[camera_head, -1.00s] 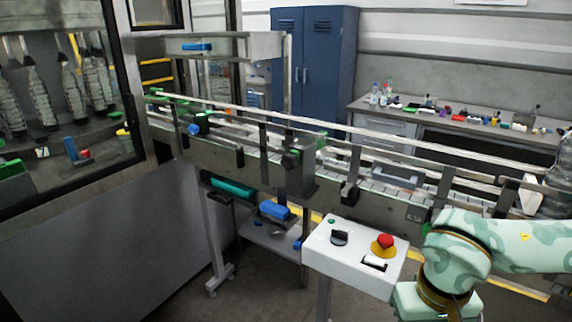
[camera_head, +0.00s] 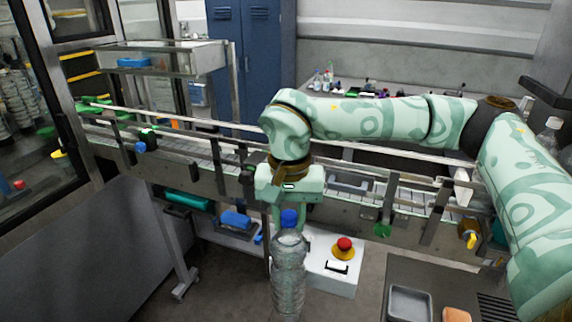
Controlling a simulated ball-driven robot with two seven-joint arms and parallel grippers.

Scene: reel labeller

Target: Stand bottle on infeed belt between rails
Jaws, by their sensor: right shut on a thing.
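A clear ribbed bottle (camera_head: 288,268) with a blue cap hangs upright in the lower middle of the head view. My right gripper (camera_head: 289,212) is shut on it near the cap; the fingertips are partly hidden. The bottle is in front of the infeed belt (camera_head: 345,204), on the near side and apart from it. The belt runs from the left towards the lower right between long metal rails (camera_head: 215,125). My right arm crosses over the belt and hides part of it. My left gripper is not in view.
A white control box (camera_head: 325,275) with a red emergency button (camera_head: 344,244) stands behind the bottle. Posts and brackets line the belt's near side. A dark table with a grey tray (camera_head: 409,303) is at lower right. Another clear bottle (camera_head: 548,136) stands at far right.

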